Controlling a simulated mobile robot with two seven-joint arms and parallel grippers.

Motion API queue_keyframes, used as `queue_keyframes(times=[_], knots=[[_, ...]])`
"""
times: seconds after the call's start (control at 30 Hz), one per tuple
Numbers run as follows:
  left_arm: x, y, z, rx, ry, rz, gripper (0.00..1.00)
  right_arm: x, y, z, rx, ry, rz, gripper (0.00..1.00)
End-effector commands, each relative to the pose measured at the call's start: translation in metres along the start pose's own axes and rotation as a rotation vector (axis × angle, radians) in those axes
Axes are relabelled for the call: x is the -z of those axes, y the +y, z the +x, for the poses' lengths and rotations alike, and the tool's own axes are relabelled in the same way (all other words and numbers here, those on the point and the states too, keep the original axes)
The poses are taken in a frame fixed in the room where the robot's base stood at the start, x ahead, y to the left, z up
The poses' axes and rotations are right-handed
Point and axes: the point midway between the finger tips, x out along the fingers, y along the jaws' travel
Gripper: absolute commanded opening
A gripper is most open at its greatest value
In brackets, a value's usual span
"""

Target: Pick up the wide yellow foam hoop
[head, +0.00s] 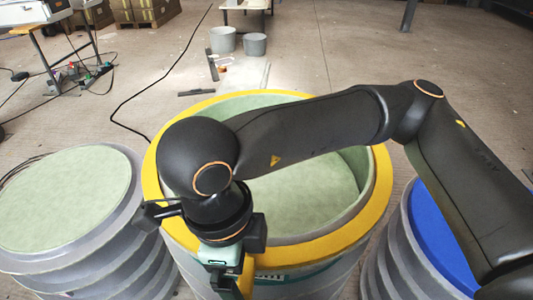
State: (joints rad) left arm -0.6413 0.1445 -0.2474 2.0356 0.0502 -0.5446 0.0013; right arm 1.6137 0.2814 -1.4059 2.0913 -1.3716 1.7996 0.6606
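The wide yellow foam hoop (378,190) lies around the top rim of a large round mould with a pale green inside (300,195). My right arm reaches in from the right across the hoop and hides part of its left and front side. My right gripper (236,280) points down at the hoop's front edge. A yellow strip shows beside its dark finger, but I cannot tell whether the fingers are closed on the hoop. My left gripper is not in view.
A ribbed grey mould with a pale green top (65,200) stands close on the left. Another with a blue top (436,235) stands on the right, partly behind my arm. Grey buckets (223,40) and a dark cable (140,92) are on the floor behind.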

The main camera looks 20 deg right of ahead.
Motion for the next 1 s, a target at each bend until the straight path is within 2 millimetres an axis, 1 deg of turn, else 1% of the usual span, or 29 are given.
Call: queue_keyframes(times=[0.1,0.87,1.0], knots=[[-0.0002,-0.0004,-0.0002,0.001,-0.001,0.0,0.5,-0.0001,0.0,-0.0003,0.0,0.0,0.0,1.0],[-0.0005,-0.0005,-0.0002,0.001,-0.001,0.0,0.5,-0.0002,0.0001,-0.0007,0.0,0.0,-0.001,0.15],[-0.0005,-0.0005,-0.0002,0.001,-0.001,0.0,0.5,-0.0003,0.0,-0.0008,0.0,-0.001,0.0,0.14]])
